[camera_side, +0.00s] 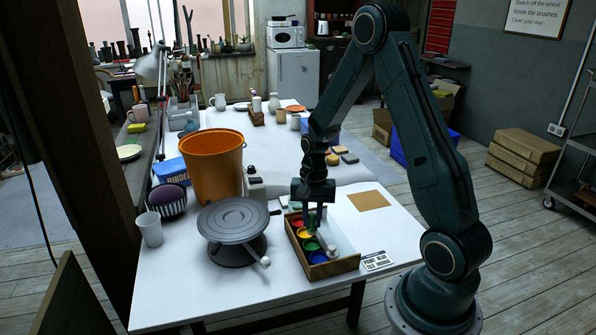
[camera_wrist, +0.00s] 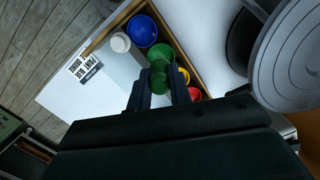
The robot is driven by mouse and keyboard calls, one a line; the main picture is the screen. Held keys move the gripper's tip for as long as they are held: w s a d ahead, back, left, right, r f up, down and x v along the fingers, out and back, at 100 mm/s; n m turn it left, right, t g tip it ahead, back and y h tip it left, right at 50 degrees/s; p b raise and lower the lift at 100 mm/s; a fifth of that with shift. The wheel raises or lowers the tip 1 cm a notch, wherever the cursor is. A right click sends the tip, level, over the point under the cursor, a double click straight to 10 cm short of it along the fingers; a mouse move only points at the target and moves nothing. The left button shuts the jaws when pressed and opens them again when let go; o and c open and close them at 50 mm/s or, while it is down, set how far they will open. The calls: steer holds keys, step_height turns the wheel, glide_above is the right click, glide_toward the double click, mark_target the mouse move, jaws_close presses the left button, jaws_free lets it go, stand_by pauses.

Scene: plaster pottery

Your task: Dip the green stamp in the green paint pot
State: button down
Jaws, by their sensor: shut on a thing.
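My gripper (camera_side: 314,220) points down over the wooden paint tray (camera_side: 336,268) and is shut on the green stamp. In the wrist view the gripper (camera_wrist: 160,92) has a finger on each side of the green stamp (camera_wrist: 158,76). The green paint pot (camera_wrist: 161,54) lies just beyond the stamp there, its near rim hidden behind the stamp. I cannot tell whether the stamp's lower end touches the paint.
The tray also holds a blue pot (camera_side: 317,257), a yellow pot (camera_side: 303,233) and a red pot (camera_side: 297,222). A white round-topped piece (camera_wrist: 120,42) stands close beside the blue pot. A grey turntable (camera_side: 233,220) and an orange bucket (camera_side: 212,168) stand to the left.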

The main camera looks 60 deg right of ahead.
steer(key=shift+f, duration=0.15)
steer(key=shift+f, duration=3.05)
steer(key=shift+r, duration=3.3)
